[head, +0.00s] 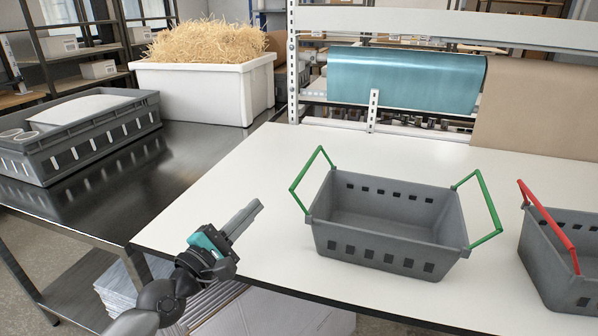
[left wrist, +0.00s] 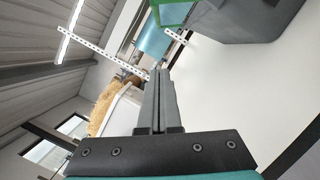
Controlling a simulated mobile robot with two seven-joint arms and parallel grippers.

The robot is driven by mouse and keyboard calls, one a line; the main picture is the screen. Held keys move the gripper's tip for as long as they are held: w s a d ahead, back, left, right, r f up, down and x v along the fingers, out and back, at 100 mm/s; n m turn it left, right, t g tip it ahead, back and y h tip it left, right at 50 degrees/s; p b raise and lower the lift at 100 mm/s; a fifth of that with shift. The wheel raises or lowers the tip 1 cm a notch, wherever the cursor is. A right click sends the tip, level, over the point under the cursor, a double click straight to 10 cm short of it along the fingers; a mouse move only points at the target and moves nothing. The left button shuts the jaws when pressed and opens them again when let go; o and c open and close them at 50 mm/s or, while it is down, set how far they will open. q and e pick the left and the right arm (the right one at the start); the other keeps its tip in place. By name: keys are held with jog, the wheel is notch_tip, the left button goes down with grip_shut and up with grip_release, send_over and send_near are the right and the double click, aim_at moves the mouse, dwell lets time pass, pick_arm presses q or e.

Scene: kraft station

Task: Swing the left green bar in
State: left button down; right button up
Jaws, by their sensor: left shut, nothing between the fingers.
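A grey crate (head: 385,245) with slotted walls stands upright and empty on the white table. Its left green bar (head: 296,190) stands up and leans outward over the left end. Its right green bar (head: 491,205) leans outward over the right end. My left gripper (head: 256,206) is shut and empty, left of the crate and apart from the left bar, with its fingers pointing up and to the right. In the left wrist view the shut fingers (left wrist: 158,85) point toward a green bar (left wrist: 176,14) and the crate's dark wall (left wrist: 235,20). My right gripper is not in view.
A second grey crate (head: 545,255) with a red bar (head: 549,222) stands at the right edge. A white bin of straw (head: 195,92) and a grey tray (head: 75,140) stand on the dark bench at left. Blue and brown rolls hang behind. The white table (head: 240,165) is clear left of the crate.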

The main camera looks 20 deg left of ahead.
aim_at(307, 166)
pick_arm(q)
jog(key=w+d+r+p, duration=0.3)
jog(key=w+d, duration=0.3)
jog(key=w, duration=0.3)
jog(key=shift+r, duration=0.3)
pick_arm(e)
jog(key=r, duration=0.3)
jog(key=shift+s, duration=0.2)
pick_arm(q)
jog(key=shift+w+r, duration=0.1)
jog(key=shift+w, duration=0.05)
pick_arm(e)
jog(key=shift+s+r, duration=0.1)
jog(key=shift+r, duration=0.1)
pick_arm(q)
jog(key=shift+d+r+m+p, duration=0.1)
jog(key=shift+d+m+p, duration=0.05)
jog(key=shift+m+p, duration=0.3)
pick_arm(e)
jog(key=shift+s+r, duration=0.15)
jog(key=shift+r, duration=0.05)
